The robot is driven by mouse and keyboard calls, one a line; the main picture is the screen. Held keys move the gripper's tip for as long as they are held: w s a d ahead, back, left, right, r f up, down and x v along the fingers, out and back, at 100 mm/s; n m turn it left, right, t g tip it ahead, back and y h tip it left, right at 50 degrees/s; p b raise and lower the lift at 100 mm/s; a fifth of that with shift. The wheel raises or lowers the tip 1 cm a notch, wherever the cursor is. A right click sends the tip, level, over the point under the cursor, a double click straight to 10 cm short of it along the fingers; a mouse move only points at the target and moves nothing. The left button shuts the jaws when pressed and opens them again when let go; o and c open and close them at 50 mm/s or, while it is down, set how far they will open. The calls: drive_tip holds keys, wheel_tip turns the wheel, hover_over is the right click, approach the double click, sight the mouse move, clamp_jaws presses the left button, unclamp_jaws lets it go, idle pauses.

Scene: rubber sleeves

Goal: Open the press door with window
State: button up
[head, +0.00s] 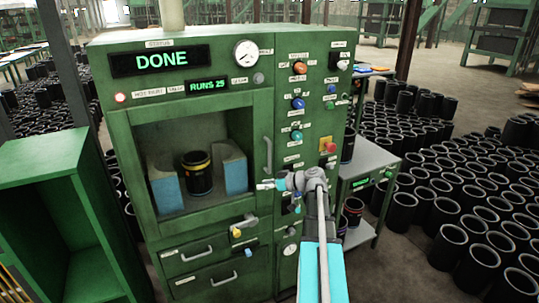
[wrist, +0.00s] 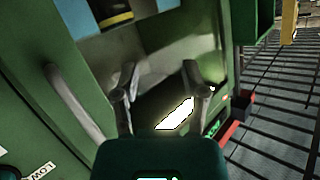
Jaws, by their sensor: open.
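The green press (head: 190,90) stands ahead with a lit "DONE" display. Its windowed door (head: 137,170) looks shut, with a grey vertical handle (head: 267,155) along its right side. Through the window a black sleeve with a yellow band (head: 199,175) stands between two blue-faced blocks. My gripper (head: 264,184) is in front of the door's right edge, just below the handle's lower end in the head view. In the wrist view my gripper (wrist: 161,92) is open with nothing between its fingers. The handle (wrist: 75,105) lies left of both fingers, outside them.
A control panel with knobs and a red button (head: 327,146) is right of the door. Drawers with handles (head: 197,254) sit below. A green open cabinet (head: 50,165) stands left, a grey side table (head: 366,158) right. Many black sleeves (head: 475,190) cover the floor at right.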

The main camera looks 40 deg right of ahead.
drive_tip(key=s+d+r+t, duration=0.2)
drive_tip(key=d+r, duration=0.1)
drive_tip(key=d, duration=0.4)
drive_tip(key=s+d+r+t+h, duration=0.1)
drive_tip(key=s+d+r+t, duration=0.1)
drive_tip(key=d, duration=0.5)
drive_tip(key=shift+s+r+t, duration=0.2)
drive_tip(key=shift+r+t, duration=0.2)
drive_tip(key=shift+w+a, duration=0.1)
drive_tip(key=shift+w, duration=0.1)
hover_over(269, 170)
drive_tip(key=shift+w+d, duration=0.25)
drive_tip(key=shift+d, duration=0.05)
clamp_jaws()
